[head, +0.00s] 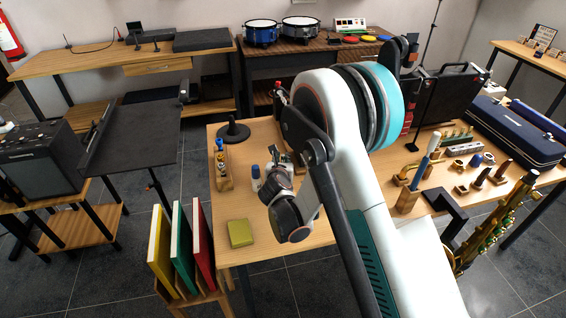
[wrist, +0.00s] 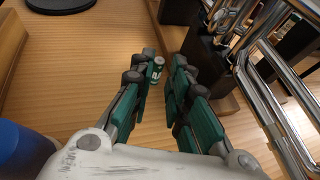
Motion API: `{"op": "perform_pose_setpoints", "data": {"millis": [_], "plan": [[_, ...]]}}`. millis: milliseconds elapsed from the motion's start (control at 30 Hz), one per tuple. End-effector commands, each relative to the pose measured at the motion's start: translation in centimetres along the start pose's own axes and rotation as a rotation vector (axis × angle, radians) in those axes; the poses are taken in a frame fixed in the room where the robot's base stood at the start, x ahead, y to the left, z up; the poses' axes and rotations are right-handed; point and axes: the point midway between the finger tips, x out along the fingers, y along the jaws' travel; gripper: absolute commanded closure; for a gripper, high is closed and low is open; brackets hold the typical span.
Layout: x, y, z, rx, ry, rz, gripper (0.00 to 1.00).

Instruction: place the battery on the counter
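The battery (wrist: 157,70) is a small green cylinder with white marks. In the wrist view it shows between my gripper's fingertips, close to the left finger, with a narrow gap to the right finger. My gripper (wrist: 165,72) has its green-padded fingers apart and points down at the wooden counter (wrist: 110,50). I cannot tell whether the battery touches the counter. In the head view my gripper (head: 282,165) is low over the left part of the counter (head: 270,215), and my arm hides the battery there.
A blue-capped bottle (head: 255,178) stands left of my gripper, beside a wooden holder (head: 223,170). A black round stand (head: 233,131) is behind. Chrome tubing (wrist: 265,80) is close to the right finger. A yellow block (head: 240,233) lies in front. Bare wood lies left of the fingers.

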Motion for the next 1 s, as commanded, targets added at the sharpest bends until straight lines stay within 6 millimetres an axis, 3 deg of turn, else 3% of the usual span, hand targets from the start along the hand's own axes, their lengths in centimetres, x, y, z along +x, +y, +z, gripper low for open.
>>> {"op": "perform_pose_setpoints", "data": {"millis": [167, 500, 767, 800, 867, 1000], "plan": [[1.1, 0.0, -0.1, 0.001, 0.0, 0.0, 0.84], [5.4, 0.1, 0.0, 0.001, 0.0, 0.0, 0.84], [5.7, 0.1, 0.1, 0.001, 0.0, 0.0, 0.84], [5.7, 0.1, 0.1, 0.001, 0.0, 0.0, 0.86], [5.7, 0.1, 0.1, 0.001, 0.0, 0.0, 1.0], [5.6, 0.1, 0.1, 0.0, 0.0, 0.0, 1.0]]}}
